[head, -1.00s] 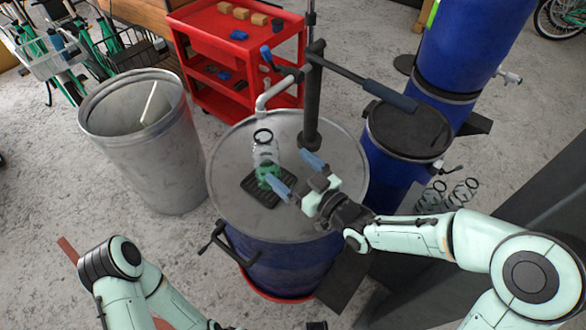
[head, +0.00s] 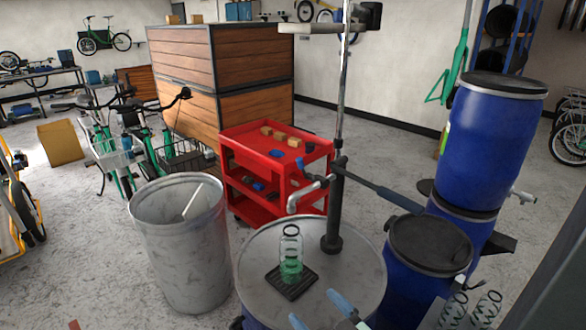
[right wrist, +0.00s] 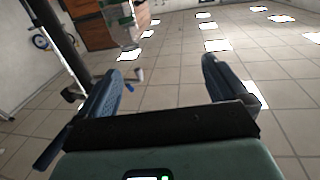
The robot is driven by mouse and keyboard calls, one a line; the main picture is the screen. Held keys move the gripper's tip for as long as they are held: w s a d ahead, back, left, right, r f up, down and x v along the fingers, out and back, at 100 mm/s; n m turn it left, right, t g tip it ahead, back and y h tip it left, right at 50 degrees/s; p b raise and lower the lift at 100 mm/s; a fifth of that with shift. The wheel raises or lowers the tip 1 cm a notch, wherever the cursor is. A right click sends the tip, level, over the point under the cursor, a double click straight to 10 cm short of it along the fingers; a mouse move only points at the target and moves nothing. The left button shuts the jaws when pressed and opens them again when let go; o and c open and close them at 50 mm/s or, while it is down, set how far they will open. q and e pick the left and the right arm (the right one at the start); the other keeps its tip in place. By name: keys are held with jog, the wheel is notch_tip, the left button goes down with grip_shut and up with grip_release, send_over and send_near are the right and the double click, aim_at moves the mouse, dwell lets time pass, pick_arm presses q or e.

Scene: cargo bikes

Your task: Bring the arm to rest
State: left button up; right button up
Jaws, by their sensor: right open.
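My right gripper (head: 320,312) shows at the bottom edge of the head view, with only its blue fingertips in sight. They are apart, with nothing between them, in front of the clear bottle with green liquid (head: 291,266). The bottle stands upright on a black ribbed drip tray (head: 304,287) on the grey drum top (head: 340,268). In the right wrist view my gripper (right wrist: 158,82) is open and empty, with ceiling tiles and lights behind it. My right arm is otherwise hidden below the head picture. My left gripper is out of view.
A dark post (head: 336,215) with a blue-gripped lever rises from the drum. A grey bin (head: 180,250) stands at left, a red cart (head: 262,160) behind, blue barrels (head: 490,140) at right.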

jog(key=s+d+f+m+g+h+p, duration=0.1)
jog(key=s+d+f+m+g+h, duration=0.1)
jog(key=f, duration=0.6)
jog(key=s+d+f+m+g+h+p, duration=0.1)
jog(key=s+f+m+g, duration=0.1)
jog(key=f, duration=0.6)
jog(key=s+d+f+m+g+h+p, duration=0.1)
jog(key=s+d+f+m+g+h, duration=0.15)
jog(key=f, duration=0.55)
pick_arm(q)
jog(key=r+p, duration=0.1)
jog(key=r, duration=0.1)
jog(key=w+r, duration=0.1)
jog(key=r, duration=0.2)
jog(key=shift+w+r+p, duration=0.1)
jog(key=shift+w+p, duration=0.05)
jog(key=shift+p, duration=0.2)
pick_arm(e)
jog(key=s+f+m+g, duration=0.1)
jog(key=s+f+g, duration=0.2)
jog(key=s+f, duration=0.2)
jog(key=s+d+f+m+g+h, duration=0.1)
jog(key=s+f+m+g, duration=0.1)
jog(key=s, duration=0.8)
jog(key=s+f+m+g, duration=0.1)
jog(key=s+f+g, duration=0.3)
jog(key=s+f, duration=0.3)
jog(key=shift+s+d+f+m, duration=0.2)
jog(key=shift+s+f+m, duration=0.15)
jog(key=shift+s, duration=0.4)
